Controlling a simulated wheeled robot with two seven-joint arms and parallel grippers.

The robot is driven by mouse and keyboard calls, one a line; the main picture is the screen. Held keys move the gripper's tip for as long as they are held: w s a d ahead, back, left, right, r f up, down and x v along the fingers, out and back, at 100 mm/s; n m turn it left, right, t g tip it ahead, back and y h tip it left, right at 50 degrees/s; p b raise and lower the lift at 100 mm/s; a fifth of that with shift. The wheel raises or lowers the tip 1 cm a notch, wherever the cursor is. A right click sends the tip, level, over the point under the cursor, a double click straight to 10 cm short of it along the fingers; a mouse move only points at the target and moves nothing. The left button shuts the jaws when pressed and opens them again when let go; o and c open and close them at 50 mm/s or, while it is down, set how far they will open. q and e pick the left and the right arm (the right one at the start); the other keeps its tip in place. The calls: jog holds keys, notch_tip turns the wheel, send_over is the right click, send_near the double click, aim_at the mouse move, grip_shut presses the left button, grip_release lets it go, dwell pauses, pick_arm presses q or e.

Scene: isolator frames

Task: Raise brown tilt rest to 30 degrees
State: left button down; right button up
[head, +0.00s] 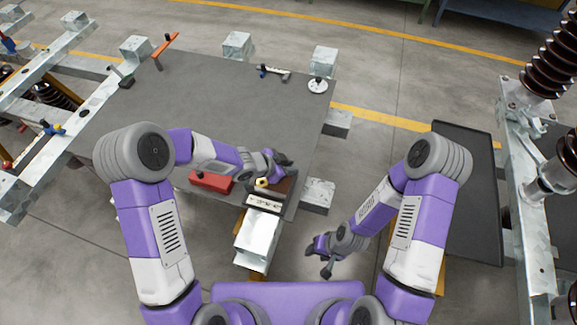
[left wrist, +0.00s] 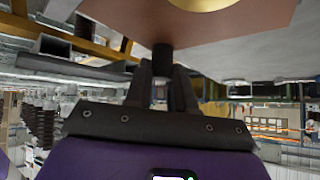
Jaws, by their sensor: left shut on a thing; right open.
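The brown tilt rest (head: 286,186) sits at the front right corner of the grey table, partly hidden behind my left gripper. A dark base with a white marked label (head: 264,202) and a small yellow round part (head: 262,183) show beside it. In the left wrist view the brown plate (left wrist: 240,28) fills the top, with a black stub (left wrist: 163,55) hanging below it. My left gripper (head: 284,162) is shut on this stub; it also shows in the left wrist view (left wrist: 164,78). The plate's exact angle cannot be read. My right gripper (head: 320,258) is open and empty, off the table's front right.
The grey table (head: 200,100) is mostly bare. A red box (head: 211,181) lies left of the rest. A wrench-like tool (head: 275,72) and a white round fixture (head: 318,86) are at the back right. Metal frames stand left and right.

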pick_arm(q)
jog(key=shift+s+d+f, duration=0.15)
jog(key=shift+s, duration=0.1)
dwell(0.7)
jog(key=c, duration=1)
grip_release()
jog(key=shift+w, duration=0.1)
jog(key=shift+a+r, duration=0.25)
jog(key=shift+r, duration=0.15)
jog(key=p+v, duration=0.3)
jog(key=v, duration=0.2)
jog(key=shift+a+r, duration=0.1)
jog(key=shift+r, duration=0.1)
jog(key=shift+s+a+r+p, duration=0.4)
jog(key=shift+s+a, duration=0.05)
jog(key=shift+s, duration=0.05)
